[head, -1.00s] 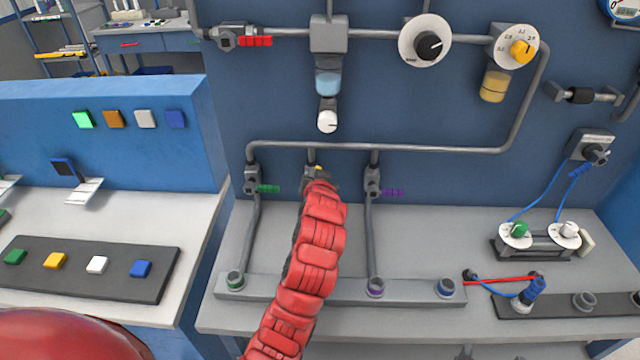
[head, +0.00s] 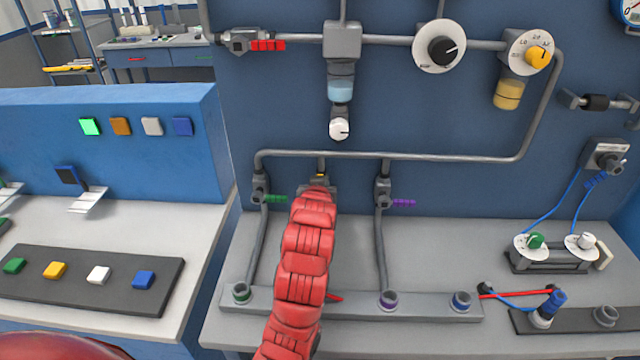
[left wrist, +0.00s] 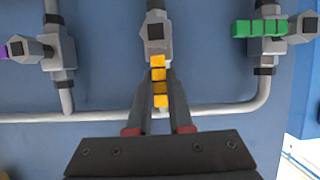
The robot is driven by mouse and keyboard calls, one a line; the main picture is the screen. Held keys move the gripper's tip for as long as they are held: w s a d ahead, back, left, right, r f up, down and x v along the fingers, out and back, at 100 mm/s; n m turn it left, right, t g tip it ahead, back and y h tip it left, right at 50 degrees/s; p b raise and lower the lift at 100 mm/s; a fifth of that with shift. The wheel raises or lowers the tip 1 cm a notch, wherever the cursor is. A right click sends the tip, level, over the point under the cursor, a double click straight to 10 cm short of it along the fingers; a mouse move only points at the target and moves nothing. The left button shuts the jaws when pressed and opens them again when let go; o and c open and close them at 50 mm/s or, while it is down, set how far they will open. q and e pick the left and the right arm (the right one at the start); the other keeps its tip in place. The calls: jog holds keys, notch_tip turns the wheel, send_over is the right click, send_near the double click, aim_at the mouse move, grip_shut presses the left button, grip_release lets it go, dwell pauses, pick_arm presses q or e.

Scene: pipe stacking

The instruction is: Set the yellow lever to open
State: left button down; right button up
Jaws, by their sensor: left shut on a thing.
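The yellow lever (left wrist: 159,83) is on the middle valve (left wrist: 156,36) of three in a row. In the left wrist view it lies between the two fingers of my left gripper (left wrist: 158,92), which is shut on it. The lever stands in line with the valve's vertical pipe, pointing toward the horizontal pipe. In the head view only a small bit of the yellow lever (head: 320,175) shows above my left gripper (head: 318,186). My red left arm hides most of the middle valve and the pipe below it. My right gripper is not in view.
The green lever (head: 275,199) and purple lever (head: 403,203) stick out sideways from the neighbouring valves, close on either side. A horizontal pipe (head: 440,157) runs just above. A grey rail with sockets (head: 430,308) lies on the bench below.

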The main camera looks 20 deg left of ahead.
pick_arm(q)
jog(key=c, duration=0.8)
grip_release()
jog(key=shift+f, duration=0.1)
jog(key=shift+s, duration=0.1)
jog(key=shift+s+r, duration=0.2)
jog(key=shift+s, duration=0.05)
jog(key=p+v, duration=1.6)
jog(key=p, duration=0.5)
jog(key=shift+s+r, duration=0.2)
jog(key=shift+s, duration=0.1)
